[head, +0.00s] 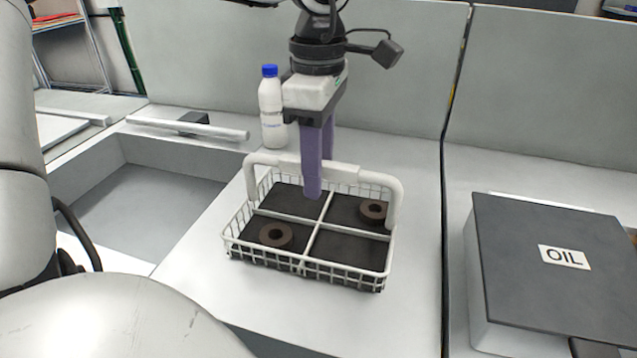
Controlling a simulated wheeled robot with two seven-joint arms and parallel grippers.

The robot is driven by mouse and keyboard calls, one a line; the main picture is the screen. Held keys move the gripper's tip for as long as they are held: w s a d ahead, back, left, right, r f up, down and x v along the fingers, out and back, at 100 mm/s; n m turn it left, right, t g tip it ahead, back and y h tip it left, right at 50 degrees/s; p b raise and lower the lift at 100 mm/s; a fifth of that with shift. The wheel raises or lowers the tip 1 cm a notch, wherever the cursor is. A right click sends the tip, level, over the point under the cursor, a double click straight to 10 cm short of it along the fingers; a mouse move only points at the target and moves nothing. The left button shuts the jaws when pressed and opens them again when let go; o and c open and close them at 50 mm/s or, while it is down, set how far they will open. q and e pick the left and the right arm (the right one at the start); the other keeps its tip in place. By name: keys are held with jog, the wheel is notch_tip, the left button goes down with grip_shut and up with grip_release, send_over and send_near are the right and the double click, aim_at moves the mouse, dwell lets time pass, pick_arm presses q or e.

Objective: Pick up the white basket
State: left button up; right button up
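The white basket (307,268) is a wire basket with a dark floor, a divider making four compartments, and a raised white handle. It stands upright on the white worktop. Two brown rings lie inside: one in the front left compartment (268,243) and one in the back right (372,208). My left gripper (317,178) points straight down over the basket. One purple finger is in front of the handle (345,171) and the other is behind it. The handle hides the far fingertip, and whether the fingers press on the handle cannot be seen. My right gripper is not in view.
A white bottle with a blue cap (271,108) stands close behind the basket, left of the gripper. A dark-lidded box labelled OIL (563,257) is at the right. A recessed grey bay (150,205) lies to the left. Grey panels rise behind.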

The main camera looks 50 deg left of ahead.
pick_arm(q)
grip_shut()
jog(key=shift+r, duration=0.1)
dwell(1.2)
